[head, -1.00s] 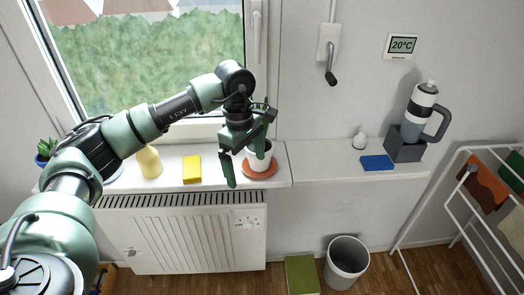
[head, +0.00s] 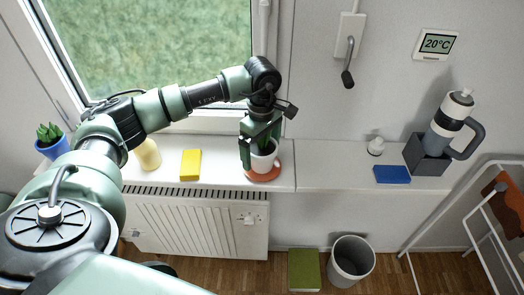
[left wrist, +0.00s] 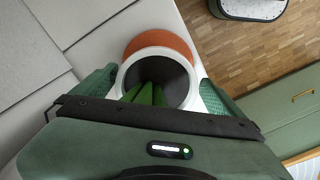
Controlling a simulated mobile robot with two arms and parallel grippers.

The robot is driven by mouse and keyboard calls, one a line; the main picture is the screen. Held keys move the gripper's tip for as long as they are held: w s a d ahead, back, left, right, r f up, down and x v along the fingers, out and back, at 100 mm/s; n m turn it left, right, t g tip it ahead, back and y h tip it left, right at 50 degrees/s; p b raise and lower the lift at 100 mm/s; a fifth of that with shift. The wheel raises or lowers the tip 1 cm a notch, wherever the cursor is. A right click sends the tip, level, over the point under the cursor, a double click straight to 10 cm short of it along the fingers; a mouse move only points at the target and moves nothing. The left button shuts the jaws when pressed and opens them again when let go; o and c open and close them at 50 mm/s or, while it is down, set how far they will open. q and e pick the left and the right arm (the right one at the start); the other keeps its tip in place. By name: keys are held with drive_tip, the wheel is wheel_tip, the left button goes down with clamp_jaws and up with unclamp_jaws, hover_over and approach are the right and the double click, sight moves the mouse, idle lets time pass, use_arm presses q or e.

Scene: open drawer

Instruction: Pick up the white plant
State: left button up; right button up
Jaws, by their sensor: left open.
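The white plant is a white pot (head: 264,163) with green leaves, standing on an orange-brown saucer (head: 265,175) on the windowsill. My left gripper (head: 260,157) is above and around the pot from behind, fingers pointing down, open. In the left wrist view the white pot (left wrist: 158,56) shows its round rim, dark inside and green leaves (left wrist: 150,95), between the two green fingers. The orange saucer (left wrist: 155,42) shows past the rim. Whether the fingers touch the pot cannot be told. My right gripper is not in view.
On the sill (head: 222,172) stand a yellow block (head: 190,165), a pale yellow vase (head: 149,154) and a blue pot with a plant (head: 52,147). To the right are a blue block (head: 392,174) and a bottle (head: 447,123) in a grey box. A radiator (head: 200,224) is below.

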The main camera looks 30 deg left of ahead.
use_arm(q)
drive_tip(key=f, duration=0.2)
drive_tip(key=shift+w+f, duration=0.25)
drive_tip(key=shift+f, duration=0.1)
drive_tip(key=c, duration=1.9)
drive_tip(key=shift+r, duration=0.1)
drive_tip(key=shift+c, duration=0.6)
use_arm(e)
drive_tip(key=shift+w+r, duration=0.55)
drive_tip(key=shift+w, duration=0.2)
